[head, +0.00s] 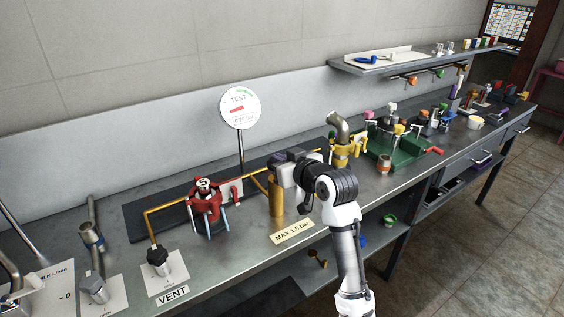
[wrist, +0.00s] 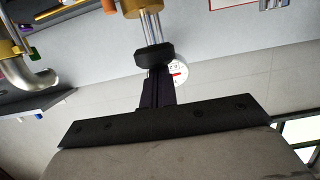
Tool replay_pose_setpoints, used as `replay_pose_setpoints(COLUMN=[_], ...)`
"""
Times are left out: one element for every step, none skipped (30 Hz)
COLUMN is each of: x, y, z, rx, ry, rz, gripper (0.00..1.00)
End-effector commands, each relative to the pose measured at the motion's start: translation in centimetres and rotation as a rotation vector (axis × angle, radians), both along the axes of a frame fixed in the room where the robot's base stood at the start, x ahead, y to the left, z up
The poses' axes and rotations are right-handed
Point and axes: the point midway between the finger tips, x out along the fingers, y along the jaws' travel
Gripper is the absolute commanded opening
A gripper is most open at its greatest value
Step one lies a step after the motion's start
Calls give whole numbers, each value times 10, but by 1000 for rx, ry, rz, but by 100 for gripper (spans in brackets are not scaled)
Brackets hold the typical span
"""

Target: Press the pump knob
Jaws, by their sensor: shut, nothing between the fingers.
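The pump is an upright brass cylinder (head: 276,197) near the bench's front, behind the "MAX 1.5 bar" plate. In the wrist view, which is upside down, its brass body shows at the top edge (wrist: 142,8), with a bright metal rod leading to a black pump knob (wrist: 154,55). My gripper (head: 281,172) is over the cylinder in the head view and hides the knob there. In the wrist view its dark fingers (wrist: 157,76) are shut and empty, lined up with the knob. The tips seem to meet it, but I cannot tell contact for sure.
A round TEST gauge (head: 239,107) stands behind the pump. A red clamp-like device (head: 207,205) is to the left, and a vent valve (head: 160,261) lies further left. A brass fitting with a bent pipe (head: 341,152) and a green tray (head: 405,158) are to the right.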

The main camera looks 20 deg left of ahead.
Motion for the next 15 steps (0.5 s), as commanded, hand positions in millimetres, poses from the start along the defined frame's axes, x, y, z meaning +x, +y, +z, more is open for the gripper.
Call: replay_pose_setpoints(x=[1,2,4,1,-5,-11,-16,-20,-26,-29,-33,-37,-41,-43,-47], y=[4,6,8,2,-6,-14,-20,-25,-32,-37,-42,-47,-51,-55,-59], z=[16,22,31,25,22,24,26,28,30,32,34,36,38,39,41], rx=[-1,-1,-2,1,2,2,2,3,2,1,2,2,2,2,2], ry=[0,-1,-4,-5,-7,-8,-9,-8,-9,-8,-9,-8,-8,-8,-7], rz=[2,1,1,-2,-4,-4,-5,-4,-3,-4,-3,-3,-4,-3,-2], gripper=[0,0,0,0,0,0,0,0,0,0,0,0,0,0,0])
